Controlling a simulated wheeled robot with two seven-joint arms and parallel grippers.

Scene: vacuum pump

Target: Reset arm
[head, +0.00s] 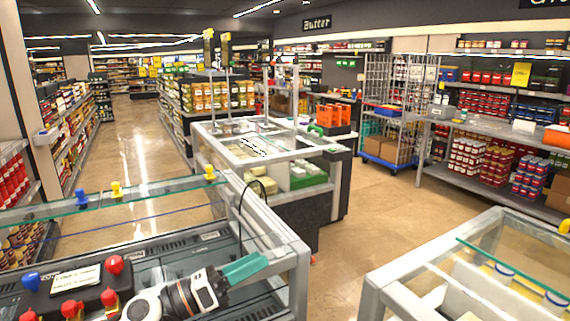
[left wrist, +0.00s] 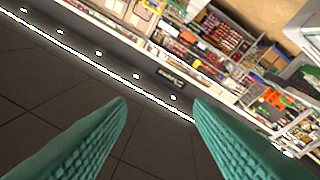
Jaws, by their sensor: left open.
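My left gripper (head: 243,268) is at the lower middle of the head view, in front of the near glass-topped case. Its teal fingers point right and slightly up. In the left wrist view the two fingers (left wrist: 160,105) stand apart with nothing between them. The wrist camera looks out over dark ceiling panels, a row of lights and tilted store shelves. My right gripper is not in view.
A glass-topped case (head: 295,258) with yellow and blue knobs along its glass stands close by. Red and blue knobs (head: 115,264) sit at the lower left. Another case (head: 375,290) is at the right. Tiled floor (head: 345,240) lies open between the cases.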

